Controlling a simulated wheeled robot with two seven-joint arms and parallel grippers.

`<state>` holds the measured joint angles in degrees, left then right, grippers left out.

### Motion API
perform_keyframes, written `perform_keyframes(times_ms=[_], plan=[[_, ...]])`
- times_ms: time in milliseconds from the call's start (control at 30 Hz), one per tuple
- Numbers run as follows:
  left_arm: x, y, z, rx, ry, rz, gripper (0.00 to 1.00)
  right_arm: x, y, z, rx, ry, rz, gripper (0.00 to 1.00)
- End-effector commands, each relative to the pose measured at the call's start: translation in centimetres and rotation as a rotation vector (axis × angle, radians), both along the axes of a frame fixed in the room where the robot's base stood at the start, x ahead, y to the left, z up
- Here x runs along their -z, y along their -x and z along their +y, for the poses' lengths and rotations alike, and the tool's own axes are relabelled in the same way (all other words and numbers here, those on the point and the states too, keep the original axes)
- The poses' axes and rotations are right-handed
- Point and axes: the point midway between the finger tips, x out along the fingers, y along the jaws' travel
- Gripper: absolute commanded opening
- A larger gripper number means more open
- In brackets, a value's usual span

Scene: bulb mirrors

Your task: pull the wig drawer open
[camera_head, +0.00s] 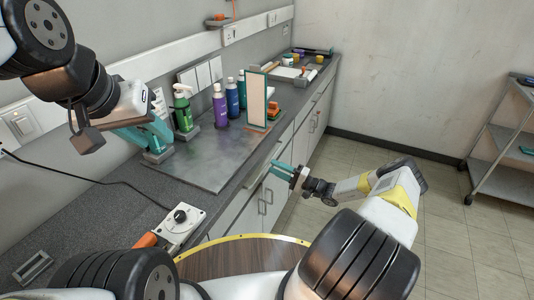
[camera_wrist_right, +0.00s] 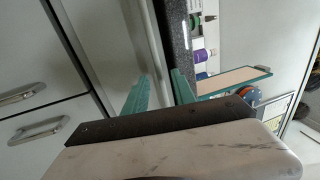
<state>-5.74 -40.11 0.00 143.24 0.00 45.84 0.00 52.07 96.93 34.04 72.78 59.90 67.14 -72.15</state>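Grey drawer and cabinet fronts (camera_head: 236,213) run below the counter's front edge; no label shows which is the wig drawer. In the right wrist view two metal bar handles, an upper one (camera_wrist_right: 22,94) and a lower one (camera_wrist_right: 38,130), sit on closed-looking fronts at the left. My right gripper (camera_head: 281,170) is at the counter front, its teal fingers apart and empty; they also show in the wrist view (camera_wrist_right: 160,92), pointing at the counter edge and clear of both handles. My left gripper (camera_head: 148,134) is over the counter near the green bottle; its finger gap is unclear.
A dial box (camera_head: 181,217) sits at the near counter edge. A shelf cart (camera_head: 505,150) stands right; the floor between is clear.

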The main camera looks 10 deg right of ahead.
Motion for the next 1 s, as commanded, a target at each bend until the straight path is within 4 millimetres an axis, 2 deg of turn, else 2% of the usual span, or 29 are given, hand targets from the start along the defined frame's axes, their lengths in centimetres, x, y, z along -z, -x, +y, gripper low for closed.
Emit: perform_keyframes(times_ms=[133,433,600,1000], plan=[[0.00,0.00,0.00,0.000,0.000,0.000,0.36,-0.20,-0.68,1.03,0.000,0.002,0.001,0.32],[0.00,0.00,0.00,0.000,0.000,0.000,0.36,-0.27,-0.83,1.22,0.000,0.002,0.001,0.32],[0.00,0.00,0.00,0.000,0.000,0.000,0.36,-0.26,-0.82,1.22,0.000,0.002,0.001,0.00],[0.00,0.00,0.00,0.000,0.000,0.000,0.36,-0.24,-0.82,1.21,0.000,0.002,0.001,0.00]])
